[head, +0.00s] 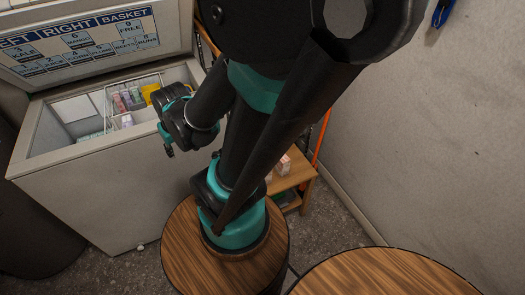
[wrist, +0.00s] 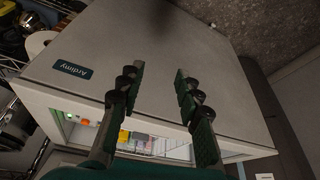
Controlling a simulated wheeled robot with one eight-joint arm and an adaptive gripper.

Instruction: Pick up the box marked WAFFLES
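No box with a readable WAFFLES mark shows in either view. Several small boxes (head: 128,99) stand in a white wire basket inside the open chest freezer (head: 105,190) in the head view. Their print is too small to read. A yellow item (head: 150,92) is at the basket's right end, partly hidden by my arm.
The raised freezer lid (head: 90,45) carries a sign with numbered labels. A low wooden stool (head: 297,175) with small pale boxes (head: 284,163) stands right of my arm. Round wooden tops (head: 385,275) fill the front.

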